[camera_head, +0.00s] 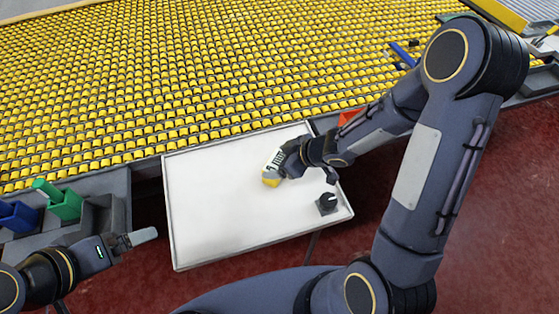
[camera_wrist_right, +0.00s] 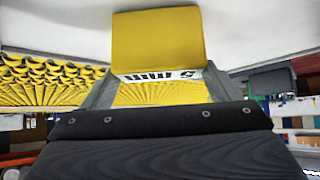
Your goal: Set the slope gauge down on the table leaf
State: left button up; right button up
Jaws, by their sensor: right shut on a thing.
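The slope gauge (camera_head: 272,172) is a small yellow and white block with dark markings. My right gripper (camera_head: 285,165) is shut on it over the right half of the white table leaf (camera_head: 215,205). In the right wrist view the gauge's yellow face (camera_wrist_right: 157,40) and marked white strip show between the two grey fingers of the gripper (camera_wrist_right: 160,76). I cannot tell whether the gauge touches the leaf. My left gripper (camera_head: 143,236) is off the leaf's left edge, apart from the gauge; its finger gap does not show clearly.
A black knob on a square base (camera_head: 327,203) stands at the leaf's right end. Rows of yellow blocks (camera_head: 200,70) fill the area behind. Green (camera_head: 65,202) and blue (camera_head: 18,216) bins are at left, an orange-red piece (camera_head: 349,116) behind the leaf's right corner. The leaf's left half is clear.

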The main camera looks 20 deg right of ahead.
jog(key=shift+f, duration=0.1)
jog(key=o, duration=0.9)
